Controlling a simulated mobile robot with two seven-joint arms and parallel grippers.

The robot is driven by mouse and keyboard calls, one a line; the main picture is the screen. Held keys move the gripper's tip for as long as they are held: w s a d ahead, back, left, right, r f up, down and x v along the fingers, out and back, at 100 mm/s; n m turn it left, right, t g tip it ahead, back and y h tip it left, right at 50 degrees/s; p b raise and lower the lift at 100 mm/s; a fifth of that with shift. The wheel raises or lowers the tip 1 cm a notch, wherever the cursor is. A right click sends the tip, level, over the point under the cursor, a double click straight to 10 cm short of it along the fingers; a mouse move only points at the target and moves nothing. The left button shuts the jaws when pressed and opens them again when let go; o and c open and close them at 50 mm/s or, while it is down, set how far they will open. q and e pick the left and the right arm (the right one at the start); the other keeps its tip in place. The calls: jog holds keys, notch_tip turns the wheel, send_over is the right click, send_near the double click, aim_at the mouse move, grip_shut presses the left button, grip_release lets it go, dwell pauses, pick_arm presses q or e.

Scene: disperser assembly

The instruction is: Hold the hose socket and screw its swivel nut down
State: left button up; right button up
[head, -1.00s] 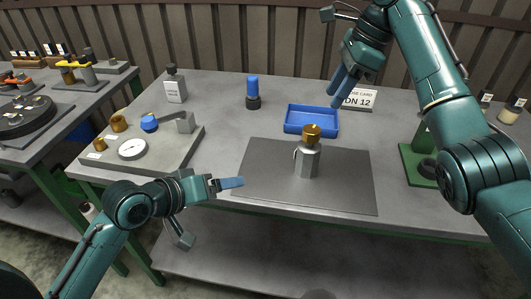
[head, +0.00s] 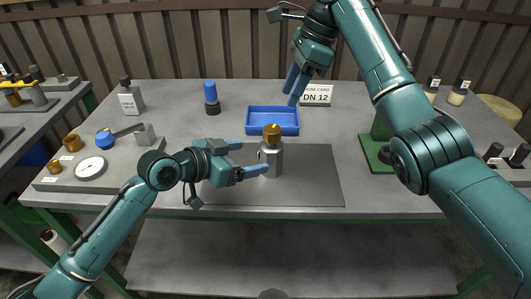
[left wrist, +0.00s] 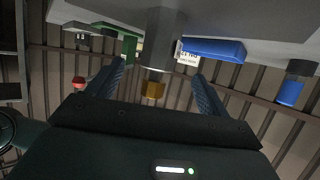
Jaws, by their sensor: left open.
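A grey metal hose socket (head: 271,160) with a brass swivel nut (head: 272,133) on top stands upright on the dark grey mat (head: 312,180). My left gripper (head: 250,158) is open, just left of the socket, fingers pointing at it. The near fingertip overlaps the socket's lower edge in the head view; I cannot tell whether it touches. In the left wrist view, the socket (left wrist: 165,45) and nut (left wrist: 152,90) appear upside down between the spread fingers. My right gripper (head: 295,87) hangs above the blue tray's back right side, apart from the nut; whether its fingers are parted is unclear.
A blue tray (head: 272,131) lies behind the socket, with a DN 12 card (head: 316,95) behind it. A grey fixture board (head: 60,182) lies left. The front right of the mat is clear.

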aim_at(272, 153)
pick_arm(q)
jog(key=x, duration=0.8)
jog(key=shift+w+d+f, duration=0.2)
jog(key=shift+d, duration=0.1)
jog(key=c, duration=1.5)
jog(key=o, duration=0.8)
jog(key=c, duration=0.7)
